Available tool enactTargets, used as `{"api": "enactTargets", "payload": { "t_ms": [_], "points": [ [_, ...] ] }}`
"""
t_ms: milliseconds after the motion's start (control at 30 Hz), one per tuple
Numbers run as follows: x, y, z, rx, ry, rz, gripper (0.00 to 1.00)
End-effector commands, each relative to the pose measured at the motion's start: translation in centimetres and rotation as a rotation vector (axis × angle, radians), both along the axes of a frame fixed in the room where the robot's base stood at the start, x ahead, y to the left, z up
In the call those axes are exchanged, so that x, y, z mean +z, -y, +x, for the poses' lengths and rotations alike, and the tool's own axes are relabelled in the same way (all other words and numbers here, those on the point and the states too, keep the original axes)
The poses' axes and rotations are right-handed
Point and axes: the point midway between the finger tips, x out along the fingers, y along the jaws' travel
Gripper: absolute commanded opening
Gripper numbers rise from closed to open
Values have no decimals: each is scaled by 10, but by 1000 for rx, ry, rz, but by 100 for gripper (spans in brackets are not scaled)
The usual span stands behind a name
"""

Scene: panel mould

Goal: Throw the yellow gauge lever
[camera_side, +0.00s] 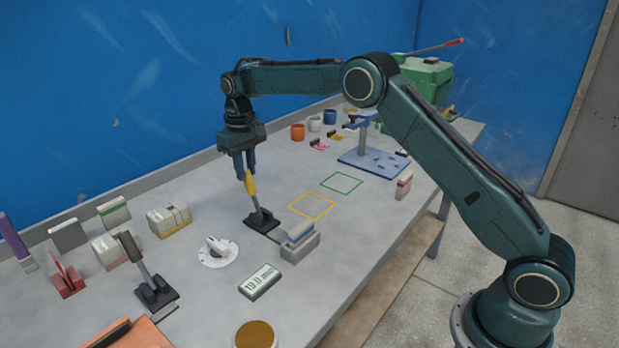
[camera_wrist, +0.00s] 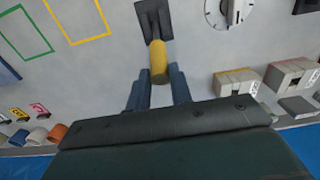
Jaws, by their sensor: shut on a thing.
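The yellow gauge lever (camera_side: 251,186) stands on a dark base plate (camera_side: 261,221) on the grey table, its grey shaft tilted with the top leaning left. My gripper (camera_side: 246,172) points down over it, with its blue fingers shut on the yellow handle. In the wrist view the yellow handle (camera_wrist: 159,62) lies between the two fingers of my gripper (camera_wrist: 158,88), and the base plate (camera_wrist: 154,20) is beyond it. The lower shaft is mostly hidden behind the handle in that view.
A second lever with a dark handle (camera_side: 130,246) stands to the left. A white dial (camera_side: 218,251), a display reading 19.0 mm (camera_side: 260,282) and a grey block holder (camera_side: 300,246) are close by. Yellow (camera_side: 312,206) and green (camera_side: 342,183) outlined squares lie empty to the right.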

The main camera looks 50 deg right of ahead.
Motion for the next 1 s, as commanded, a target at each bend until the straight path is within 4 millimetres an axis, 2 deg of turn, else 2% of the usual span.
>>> {"api": "enactTargets", "payload": {
  "t_ms": [500, 1000],
  "points": [
    [-3, -2, 16, 4, 11, 1, 0],
    [-4, -2, 18, 4, 10, 0, 0]
  ]
}}
